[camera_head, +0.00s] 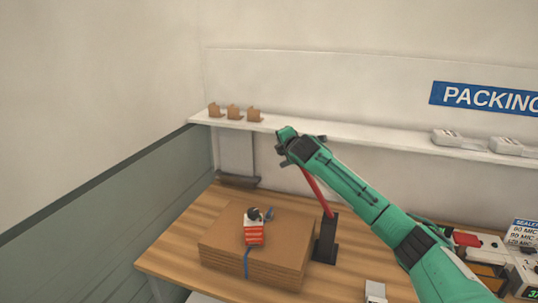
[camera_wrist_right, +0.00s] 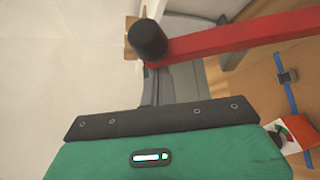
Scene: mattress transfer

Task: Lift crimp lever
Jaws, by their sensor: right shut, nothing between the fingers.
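The crimp lever is a red bar (camera_head: 318,193) that slopes up and left from a black post (camera_head: 326,240) on the wooden table. My right gripper (camera_head: 287,158) is at the lever's upper end, shut with nothing between its fingers. It hides the lever's tip in the head view. In the right wrist view the red bar (camera_wrist_right: 235,38) and its round black knob (camera_wrist_right: 147,40) show just beyond the dark edge of my green gripper body. I cannot tell whether gripper and lever touch. My left gripper is not in view.
A flat cardboard stack (camera_head: 285,225) with a blue strap lies left of the post, with a red-and-white item (camera_head: 254,231) on it. A shelf (camera_head: 345,133) runs along the wall behind, carrying small brown boxes (camera_head: 234,112). Packing equipment (camera_head: 490,250) stands at the right.

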